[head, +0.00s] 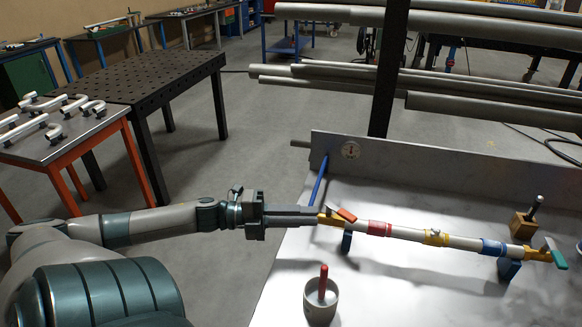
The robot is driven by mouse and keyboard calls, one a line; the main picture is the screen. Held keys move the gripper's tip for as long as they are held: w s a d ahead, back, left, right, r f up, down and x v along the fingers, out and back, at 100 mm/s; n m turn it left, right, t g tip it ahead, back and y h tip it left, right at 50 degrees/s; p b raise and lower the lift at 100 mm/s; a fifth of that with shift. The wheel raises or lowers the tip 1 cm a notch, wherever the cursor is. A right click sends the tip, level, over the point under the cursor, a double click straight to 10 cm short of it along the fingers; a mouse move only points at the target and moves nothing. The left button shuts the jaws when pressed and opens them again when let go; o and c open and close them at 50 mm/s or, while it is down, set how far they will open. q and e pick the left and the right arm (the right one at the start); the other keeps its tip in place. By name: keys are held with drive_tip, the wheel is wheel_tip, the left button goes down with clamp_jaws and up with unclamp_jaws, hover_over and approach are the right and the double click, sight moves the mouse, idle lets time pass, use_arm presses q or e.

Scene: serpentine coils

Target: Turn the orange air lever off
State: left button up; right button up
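A white pipe (404,233) with red, yellow and blue bands lies across the pale table on blue supports. At its left end is a yellow valve fitting (328,220) with a short orange lever (347,215), which slants across the fitting near the pipe. My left gripper (316,216) reaches in from the left, level with this fitting. Its dark fingers lie together with no gap visible, and their tips are at or just short of the fitting; contact cannot be told. Nothing shows between them. A green lever (556,253) sits on the fitting at the right end. My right gripper is out of view.
A grey cup (320,304) with a red-handled tool stands in front of the pipe. A blue bar (319,180), a back panel with a gauge (350,150) and a wooden block (523,225) are behind it. Pipes on a rack (330,75) stand beyond.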

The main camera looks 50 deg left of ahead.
use_arm(q)
drive_tip(key=v, duration=0.3)
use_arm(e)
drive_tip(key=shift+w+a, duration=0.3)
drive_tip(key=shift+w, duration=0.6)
use_arm(q)
drive_tip(key=shift+c, duration=0.7)
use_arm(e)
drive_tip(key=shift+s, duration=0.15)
